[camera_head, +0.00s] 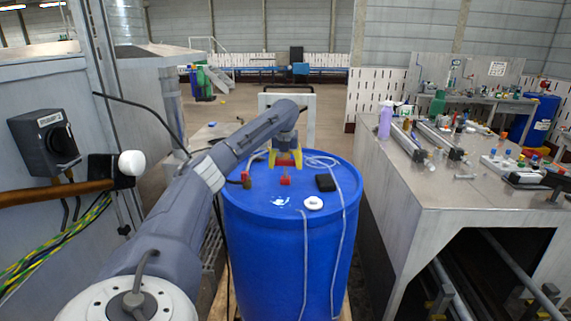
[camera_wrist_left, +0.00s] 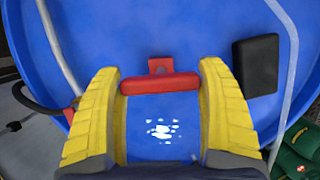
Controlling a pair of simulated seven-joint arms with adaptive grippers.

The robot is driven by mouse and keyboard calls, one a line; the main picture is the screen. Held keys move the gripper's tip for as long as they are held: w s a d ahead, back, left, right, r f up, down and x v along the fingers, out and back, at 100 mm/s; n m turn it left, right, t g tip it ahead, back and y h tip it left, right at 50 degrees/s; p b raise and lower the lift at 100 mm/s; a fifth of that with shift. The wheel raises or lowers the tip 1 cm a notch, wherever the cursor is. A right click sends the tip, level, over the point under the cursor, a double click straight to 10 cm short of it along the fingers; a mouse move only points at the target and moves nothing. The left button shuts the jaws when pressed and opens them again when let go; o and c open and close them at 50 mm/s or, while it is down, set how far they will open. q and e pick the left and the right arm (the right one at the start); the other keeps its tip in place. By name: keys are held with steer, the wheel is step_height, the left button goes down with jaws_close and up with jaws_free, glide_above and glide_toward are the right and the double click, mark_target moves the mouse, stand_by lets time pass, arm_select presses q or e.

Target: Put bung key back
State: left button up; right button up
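The red bung key (camera_wrist_left: 160,83) has a bar-shaped handle. In the left wrist view the bar spans the gap between the yellow fingers of my left gripper (camera_wrist_left: 160,88), with no clear gap at either end. In the head view my left gripper (camera_head: 285,162) points down above the blue barrel's top (camera_head: 265,205), with red between its fingers. A small red block (camera_head: 285,181) shows just below the fingertips; I cannot tell whether it is part of the key or whether it touches the barrel. My right gripper is not in view.
A black box (camera_head: 326,183) and a white cap (camera_head: 313,202) lie on the barrel top, with a pale hose (camera_head: 345,210) running over it. A red fitting (camera_head: 246,180) sits at its left edge. A metal workbench (camera_head: 440,190) with tools stands right; a metal cabinet (camera_head: 40,220) stands left.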

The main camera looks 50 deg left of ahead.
arm_select(q)
steer(key=o, duration=0.5)
steer(key=shift+c, duration=0.2)
steer(key=shift+r, duration=0.1)
steer(key=v, duration=1.2)
steer(key=shift+r, duration=0.1)
